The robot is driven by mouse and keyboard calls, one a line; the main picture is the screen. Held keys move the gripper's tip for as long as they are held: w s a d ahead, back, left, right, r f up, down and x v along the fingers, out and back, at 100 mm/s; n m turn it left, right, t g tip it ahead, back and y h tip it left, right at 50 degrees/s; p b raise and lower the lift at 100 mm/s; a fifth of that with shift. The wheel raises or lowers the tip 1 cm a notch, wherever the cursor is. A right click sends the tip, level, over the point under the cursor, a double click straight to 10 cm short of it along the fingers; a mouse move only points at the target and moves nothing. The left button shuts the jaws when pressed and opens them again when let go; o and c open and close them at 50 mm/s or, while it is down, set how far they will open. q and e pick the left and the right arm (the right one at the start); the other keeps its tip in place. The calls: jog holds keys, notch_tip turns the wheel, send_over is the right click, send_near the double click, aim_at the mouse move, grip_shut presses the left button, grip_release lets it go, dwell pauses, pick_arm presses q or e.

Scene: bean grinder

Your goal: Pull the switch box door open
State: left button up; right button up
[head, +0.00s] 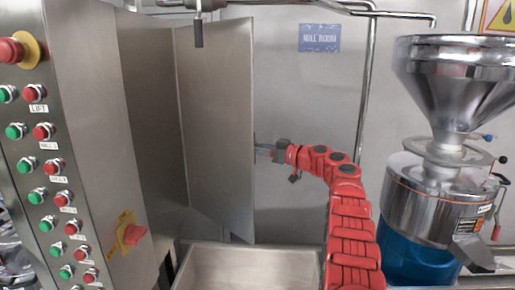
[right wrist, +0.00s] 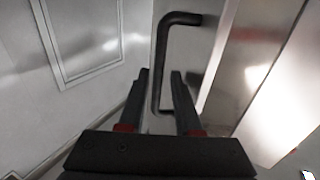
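The switch box door (head: 218,125) is a tall grey metal panel in the middle of the head view, standing at an angle to the cabinet beside it. Its dark bar handle (right wrist: 160,62) shows upright in the right wrist view and is hidden in the head view. My right gripper (head: 262,150) is at the door's right edge, at the end of the red arm. In the right wrist view its two fingers (right wrist: 160,88) are apart, with the lower part of the handle between them. I cannot tell if they touch it. My left gripper is not in view.
A control cabinet (head: 88,120) with red and green buttons stands at the left. A steel grinder (head: 425,195) with a blue base is close to my right arm. A metal tray (head: 245,255) lies below the door. A wall with a sign (head: 319,38) is behind.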

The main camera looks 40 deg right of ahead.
jog(key=shift+o, duration=0.6)
jog(key=shift+w, duration=0.1)
jog(key=b+v, duration=0.9)
jog(key=v, duration=0.8)
jog(key=shift+s+b, duration=0.25)
jog(key=shift+b, duration=0.05)
jog(key=shift+d+f, duration=0.1)
